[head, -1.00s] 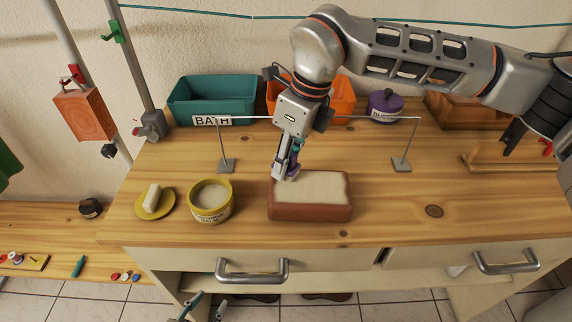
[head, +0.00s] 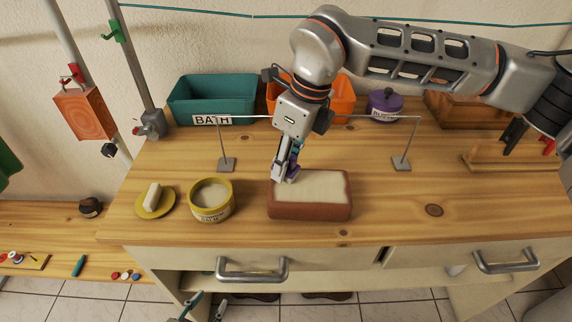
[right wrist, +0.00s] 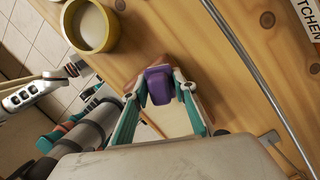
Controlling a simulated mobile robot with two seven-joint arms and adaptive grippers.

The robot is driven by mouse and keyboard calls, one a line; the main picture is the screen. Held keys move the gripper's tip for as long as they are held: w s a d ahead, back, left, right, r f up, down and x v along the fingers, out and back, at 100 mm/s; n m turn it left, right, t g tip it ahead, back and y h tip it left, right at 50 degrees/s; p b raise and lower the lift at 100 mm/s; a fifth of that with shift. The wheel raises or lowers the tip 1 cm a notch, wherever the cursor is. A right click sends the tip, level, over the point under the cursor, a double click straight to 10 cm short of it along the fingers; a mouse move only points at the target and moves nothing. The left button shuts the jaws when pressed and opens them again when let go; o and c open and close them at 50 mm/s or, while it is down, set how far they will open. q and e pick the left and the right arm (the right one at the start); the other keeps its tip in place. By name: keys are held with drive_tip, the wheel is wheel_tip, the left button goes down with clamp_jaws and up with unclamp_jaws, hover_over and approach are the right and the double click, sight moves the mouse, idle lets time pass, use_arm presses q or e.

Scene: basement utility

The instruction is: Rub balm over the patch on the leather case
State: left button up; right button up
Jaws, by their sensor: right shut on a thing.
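The leather case (head: 310,210) is a reddish-brown block on the wooden worktop, with a pale cream patch (head: 318,185) over most of its top. An open yellow tub of balm (head: 211,213) stands to its left, pale balm inside. My right gripper (head: 284,174) points down at the left end of the case, shut on a small purple applicator (right wrist: 160,85). The applicator is at the patch's left edge; whether it touches is hard to tell. In the right wrist view, the gripper hides much of the case. My left gripper (head: 205,306) is low at the front, fingers apart and empty.
A thin metal bar on two stands (head: 402,163) spans the worktop behind the case. Behind it are a teal bin (head: 212,95), an orange bin (head: 343,97) and a purple jar (head: 384,108). A yellow dish (head: 166,208) with a white bar lies left. The right front is clear.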

drive_tip(key=shift+w+f, duration=0.1)
drive_tip(key=shift+w, duration=0.4)
drive_tip(key=shift+s, duration=1.2)
drive_tip(key=shift+w, duration=0.65)
drive_tip(key=shift+r, duration=0.2)
drive_tip(key=shift+a+p+v, duration=0.25)
drive_tip(key=shift+p+v, duration=0.4)
drive_tip(key=shift+v, duration=0.5)
drive_tip(key=shift+a+p+v, duration=0.25)
drive_tip(key=shift+p+v, duration=0.4)
drive_tip(key=shift+v, duration=0.45)
drive_tip(key=shift+a+p+v, duration=0.25)
drive_tip(key=shift+p+v, duration=0.4)
drive_tip(key=shift+v, duration=0.5)
drive_tip(key=shift+r, duration=0.15)
